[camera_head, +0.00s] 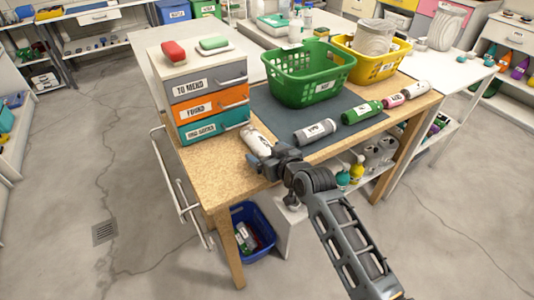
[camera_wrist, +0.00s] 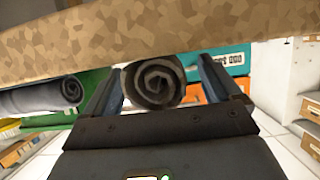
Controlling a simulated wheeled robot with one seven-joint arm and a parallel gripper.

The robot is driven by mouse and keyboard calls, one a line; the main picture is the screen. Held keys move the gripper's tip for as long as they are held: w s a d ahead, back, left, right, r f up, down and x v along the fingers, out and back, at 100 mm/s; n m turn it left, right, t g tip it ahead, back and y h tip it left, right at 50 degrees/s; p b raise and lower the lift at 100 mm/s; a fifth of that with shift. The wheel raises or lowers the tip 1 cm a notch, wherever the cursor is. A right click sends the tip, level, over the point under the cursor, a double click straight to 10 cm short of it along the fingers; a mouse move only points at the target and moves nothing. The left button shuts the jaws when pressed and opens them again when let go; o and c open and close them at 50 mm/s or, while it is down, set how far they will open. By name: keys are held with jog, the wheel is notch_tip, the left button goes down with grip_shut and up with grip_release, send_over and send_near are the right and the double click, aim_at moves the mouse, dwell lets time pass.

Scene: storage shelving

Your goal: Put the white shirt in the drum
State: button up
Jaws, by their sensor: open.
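A white rolled cloth with a dark label (camera_head: 256,140), likely the white shirt, lies on the wooden table's front part, beside the drawer unit. My gripper (camera_head: 262,158) is at the table's front edge, right at the near end of this roll. In the wrist view, the end of a roll (camera_wrist: 153,84), dark in the shade, shows between my two spread fingers. My gripper is open; I cannot tell whether a finger touches the roll. I cannot pick out a drum with certainty in either view.
A grey roll (camera_head: 315,131), a green roll (camera_head: 362,112) and a pink roll (camera_head: 393,101) lie to the right. A green basket (camera_head: 310,80) and yellow basket (camera_head: 352,66) stand behind. A labelled drawer unit (camera_head: 205,97) stands left. A blue bin (camera_head: 265,236) is below on the floor.

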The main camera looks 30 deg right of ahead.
jog(key=s+a+r+h, duration=0.1)
jog(key=s+a+r, duration=0.1)
jog(key=s, duration=1.4)
jog(key=s+a+r, duration=0.1)
jog(key=s+a, duration=0.1)
jog(key=s, duration=1.4)
jog(key=s+a+r, duration=0.1)
jog(key=s+r, duration=0.4)
jog(key=s, duration=0.2)
jog(key=s+a+r+t+y, duration=0.1)
jog(key=s+r, duration=0.4)
jog(key=s, duration=0.3)
jog(key=shift+a, duration=0.25)
jog(key=shift+a, duration=0.1)
